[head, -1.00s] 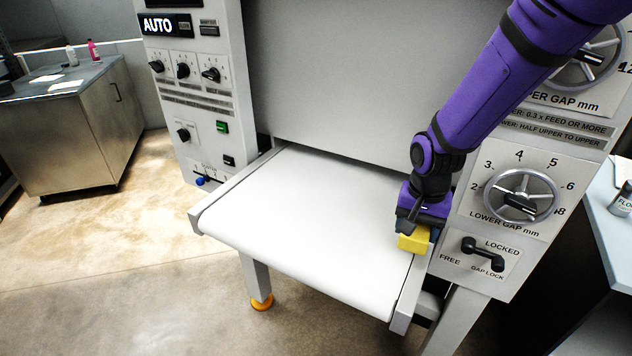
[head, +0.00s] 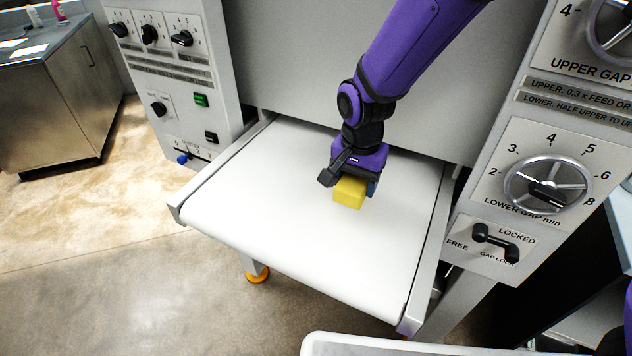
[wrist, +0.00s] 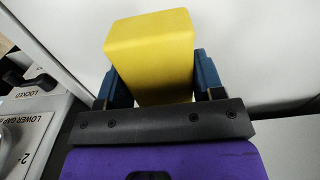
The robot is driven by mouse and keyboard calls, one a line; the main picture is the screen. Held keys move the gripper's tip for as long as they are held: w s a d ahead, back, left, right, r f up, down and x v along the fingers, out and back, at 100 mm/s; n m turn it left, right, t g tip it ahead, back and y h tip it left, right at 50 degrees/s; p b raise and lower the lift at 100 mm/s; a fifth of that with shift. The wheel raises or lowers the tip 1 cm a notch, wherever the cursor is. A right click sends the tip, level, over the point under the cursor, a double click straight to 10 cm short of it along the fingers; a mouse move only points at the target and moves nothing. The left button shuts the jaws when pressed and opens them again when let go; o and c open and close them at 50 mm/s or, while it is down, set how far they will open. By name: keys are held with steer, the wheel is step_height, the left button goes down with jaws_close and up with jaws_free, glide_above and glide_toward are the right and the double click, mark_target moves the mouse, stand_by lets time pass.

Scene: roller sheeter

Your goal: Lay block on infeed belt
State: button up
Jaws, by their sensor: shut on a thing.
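The yellow block (head: 349,192) is held by my gripper (head: 352,184) over the middle-right part of the white infeed belt (head: 270,220). In the wrist view the block (wrist: 152,55) sits between the two blue fingers of my gripper (wrist: 155,80), which are shut on its sides. The block sticks out past the fingertips. The belt (wrist: 245,45) lies behind it there. I cannot tell whether the block's lower face touches the belt.
The belt has raised side rails, with the right rail (head: 430,250) nearest the block. The lower gap panel (head: 530,190) with handwheel and lock lever stands to the right. A switch panel (head: 170,80) stands left. A light-rimmed tray (head: 400,346) shows at the bottom edge. The belt's left half is clear.

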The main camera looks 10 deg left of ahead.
glide_above(316, 192)
steer(key=shift+s+d+f, duration=0.1)
steer(key=shift+d+f, duration=0.1)
steer(key=shift+f, duration=0.2)
steer(key=shift+a+f, duration=0.2)
steer(key=shift+f, duration=1.55)
steer(key=shift+f, duration=0.15)
steer(key=o, duration=1.1)
step_height(316, 192, up, 12)
steer(key=shift+r, duration=0.15)
